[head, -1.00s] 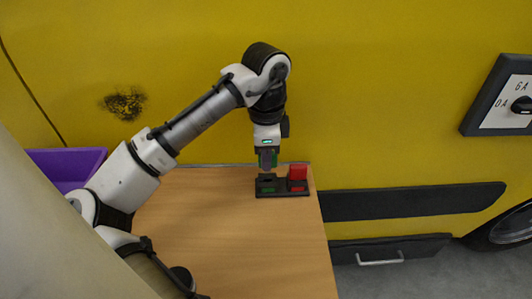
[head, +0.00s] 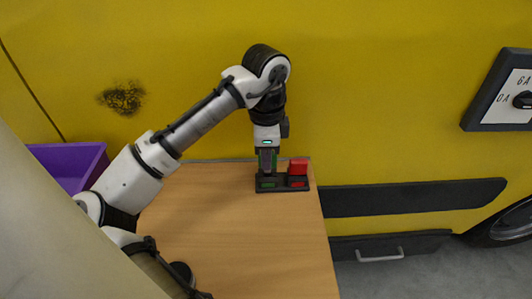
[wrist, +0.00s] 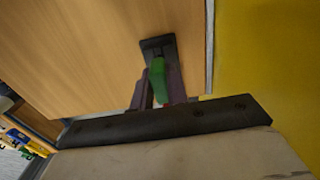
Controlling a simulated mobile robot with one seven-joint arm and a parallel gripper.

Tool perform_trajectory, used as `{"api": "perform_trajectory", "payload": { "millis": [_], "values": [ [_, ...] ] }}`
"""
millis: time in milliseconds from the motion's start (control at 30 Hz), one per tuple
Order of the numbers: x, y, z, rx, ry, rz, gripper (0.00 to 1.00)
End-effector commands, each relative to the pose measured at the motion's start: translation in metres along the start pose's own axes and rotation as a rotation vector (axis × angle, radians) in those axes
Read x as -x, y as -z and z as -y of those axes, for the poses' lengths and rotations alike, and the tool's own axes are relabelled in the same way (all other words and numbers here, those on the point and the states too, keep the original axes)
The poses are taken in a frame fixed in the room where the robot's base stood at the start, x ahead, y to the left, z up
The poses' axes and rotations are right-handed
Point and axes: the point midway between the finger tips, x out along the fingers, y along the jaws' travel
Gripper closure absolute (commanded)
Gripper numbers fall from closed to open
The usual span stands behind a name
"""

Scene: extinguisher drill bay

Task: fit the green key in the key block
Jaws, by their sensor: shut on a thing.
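The key block (head: 283,187) is a dark block near the far right corner of the wooden table, with a green-marked left side and a red-marked right side. A red key (head: 298,167) stands upright in its right side. My gripper (head: 267,169) points straight down over the left side and is shut on the green key (wrist: 158,80). In the wrist view the green key shows between the two fingers, with the dark block (wrist: 157,43) just beyond it. The fingers hide the key's lower end in the head view, so I cannot tell how deep it sits in the slot.
The wooden table (head: 235,235) is clear in front of the block. A yellow vehicle side (head: 400,110) rises close behind the table. A purple bin (head: 70,165) is at the left. A dial panel (head: 505,95) is on the right.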

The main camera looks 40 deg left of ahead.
Motion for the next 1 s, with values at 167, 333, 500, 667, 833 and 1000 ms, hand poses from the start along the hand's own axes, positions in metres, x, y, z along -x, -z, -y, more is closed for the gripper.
{"api": "perform_trajectory", "payload": {
  "millis": [167, 333, 500, 667, 833, 1000],
  "values": [
    [-0.004, 0.0, 0.0, -0.001, 0.0, 0.0, 1.0],
    [-0.008, 0.0, 0.0, -0.001, 0.0, -0.001, 1.0],
    [-0.011, 0.0, 0.0, -0.001, 0.0, -0.001, 1.0],
    [-0.014, 0.0, 0.0, 0.0, 0.0, -0.001, 1.0],
    [-0.018, 0.0, 0.0, -0.001, 0.0, 0.0, 1.0],
    [-0.021, 0.0, 0.0, -0.001, 0.0, 0.0, 1.0]
  ]
}}
